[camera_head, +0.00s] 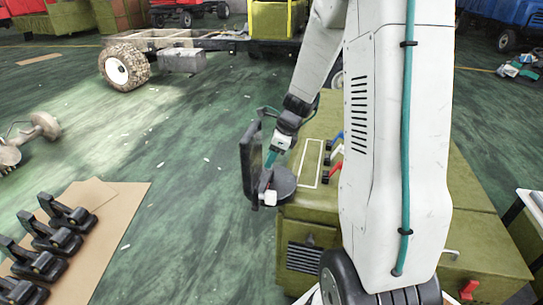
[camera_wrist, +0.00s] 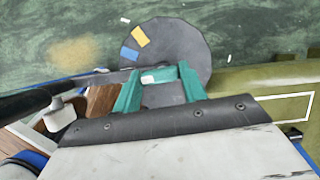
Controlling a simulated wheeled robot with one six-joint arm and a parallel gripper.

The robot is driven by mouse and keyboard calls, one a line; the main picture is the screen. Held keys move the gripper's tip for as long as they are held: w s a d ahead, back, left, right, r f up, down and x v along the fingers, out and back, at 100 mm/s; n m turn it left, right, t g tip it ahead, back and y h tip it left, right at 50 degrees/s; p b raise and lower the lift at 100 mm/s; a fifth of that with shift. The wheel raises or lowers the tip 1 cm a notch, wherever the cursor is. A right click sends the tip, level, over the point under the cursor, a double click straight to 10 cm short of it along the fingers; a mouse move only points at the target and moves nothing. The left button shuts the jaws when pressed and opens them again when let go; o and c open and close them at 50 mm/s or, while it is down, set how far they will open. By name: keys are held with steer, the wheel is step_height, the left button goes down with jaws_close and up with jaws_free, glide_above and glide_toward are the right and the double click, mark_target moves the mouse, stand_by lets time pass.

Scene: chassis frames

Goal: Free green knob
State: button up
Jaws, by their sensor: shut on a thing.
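My gripper (camera_head: 271,157) reaches down beside the olive cabinet (camera_head: 325,222). A red-handled knob (camera_head: 335,167) and a blue-handled one (camera_head: 338,138) sit on the cabinet top, right of the gripper.
A dark upright panel (camera_head: 249,160) stands close left of the gripper. Several black clamp-like parts (camera_head: 52,240) lie on cardboard (camera_head: 123,205) at the lower left. A wheeled truck chassis (camera_head: 180,40) stands behind. Open green floor lies to the left.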

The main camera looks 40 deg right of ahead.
steer(key=n+g, duration=0.1)
steer(key=n, duration=0.3)
steer(key=shift+w+d+y, duration=0.1)
steer(key=shift+y, duration=0.3)
steer(key=n+g, duration=0.1)
steer(key=n, duration=0.1)
steer(key=n+g, duration=0.1)
steer(key=n, duration=0.1)
steer(key=shift+w+n+y, duration=0.15)
steer(key=shift+n+y, duration=0.15)
steer(key=shift+y, duration=0.1)
steer(key=n+g, duration=0.1)
steer(key=n, duration=0.3)
steer(key=shift+w+n+g, duration=0.1)
steer(key=shift+n+g, duration=0.2)
steer(key=shift+g, duration=0.1)
steer(key=shift+w+n+g+h, duration=0.1)
steer(key=shift+n+g+h, duration=0.45)
steer(key=shift+n, duration=1.35)
steer(key=o, duration=1)
steer(key=shift+r, duration=0.1)
